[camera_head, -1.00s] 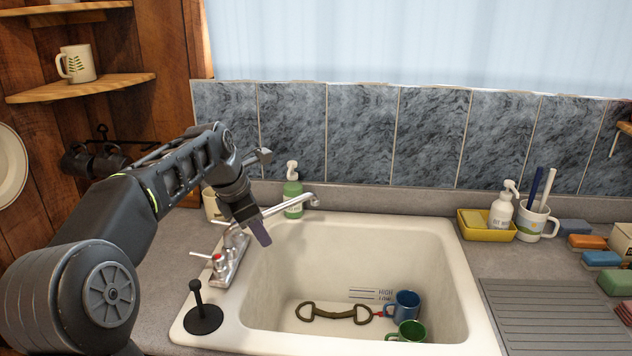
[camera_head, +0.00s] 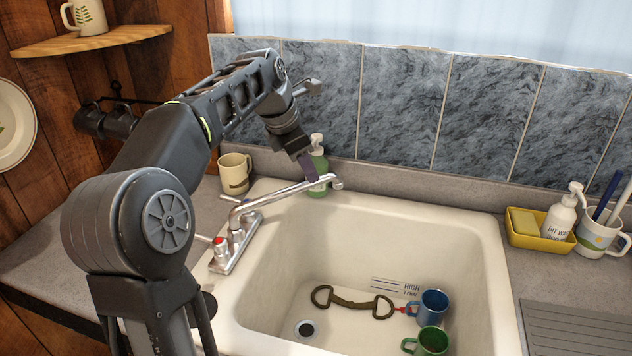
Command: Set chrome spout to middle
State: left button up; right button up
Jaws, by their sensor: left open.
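The chrome spout (camera_head: 285,195) rises from the tap body at the left rim of the sink (camera_head: 468,219). It points right and toward the back, with its tip over the sink's back left corner. My left gripper (camera_head: 311,170) comes down from the left above the spout, its fingers close to the outer part near the tip. It is open; I cannot tell whether it touches the spout. The tap has a red-marked handle (camera_head: 219,241). My right gripper is out of view.
A green soap bottle (camera_head: 318,163) stands behind the spout tip, close to my gripper. A cream mug (camera_head: 235,172) stands left of it. In the basin lie a snaffle-like bit (camera_head: 352,303), a blue mug (camera_head: 431,305) and a green mug (camera_head: 431,342).

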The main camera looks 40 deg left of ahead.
aim_at(315, 186)
pick_arm(q)
jog(key=x, duration=0.7)
jog(key=shift+f+p, duration=0.15)
jog(key=shift+p, duration=0.15)
grip_shut()
dwell(1.1)
